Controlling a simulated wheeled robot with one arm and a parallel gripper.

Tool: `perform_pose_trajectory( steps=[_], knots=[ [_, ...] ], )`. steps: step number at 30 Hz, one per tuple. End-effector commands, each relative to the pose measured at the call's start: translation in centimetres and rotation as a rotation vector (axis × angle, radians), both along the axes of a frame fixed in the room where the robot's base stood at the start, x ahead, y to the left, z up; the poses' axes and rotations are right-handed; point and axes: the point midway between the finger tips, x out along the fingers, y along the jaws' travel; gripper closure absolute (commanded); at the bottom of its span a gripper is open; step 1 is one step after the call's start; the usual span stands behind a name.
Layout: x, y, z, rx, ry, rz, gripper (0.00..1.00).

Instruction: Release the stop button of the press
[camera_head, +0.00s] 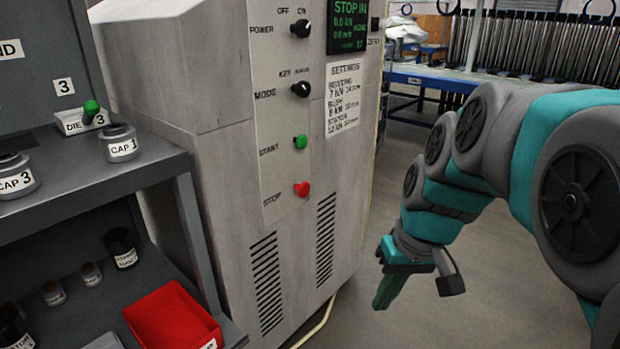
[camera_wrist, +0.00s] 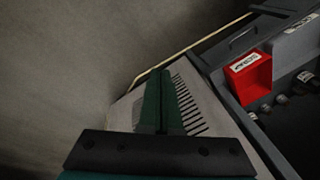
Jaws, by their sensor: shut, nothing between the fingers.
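The red stop button (camera_head: 302,189) sits on the front panel of the grey press (camera_head: 185,85), beside the label STOP and below the green start button (camera_head: 300,142). The display (camera_head: 348,25) at the top of the panel reads "STOP IN". My gripper (camera_head: 383,304) hangs to the right of the press, low and apart from it, with its fingers pointing down. In the wrist view the green fingers (camera_wrist: 158,85) are together with nothing between them, and the press's vent slots (camera_wrist: 186,105) show beyond. The stop button is not visible in the wrist view.
A grey shelf (camera_head: 110,180) with caps, bottles and a red bin (camera_head: 172,318) stands left of the press. Black power and mode knobs (camera_head: 300,89) sit above the buttons. A cable (camera_head: 318,330) runs along the press's base.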

Motion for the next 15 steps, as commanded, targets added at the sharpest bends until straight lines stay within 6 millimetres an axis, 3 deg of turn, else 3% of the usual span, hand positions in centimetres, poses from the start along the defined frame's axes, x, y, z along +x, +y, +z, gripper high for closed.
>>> perform_pose_trajectory(
  steps=[1,6,12,15],
  knots=[
    [3.1,0.6,0.3,0.025,-0.046,0.034,1.0],
    [12.3,3.1,3.2,0.104,-0.209,0.182,1.0],
    [21.5,6.1,6.6,0.172,-0.413,0.379,1.0],
    [24.9,7.4,8.0,0.194,-0.505,0.473,1.0]
  ],
)
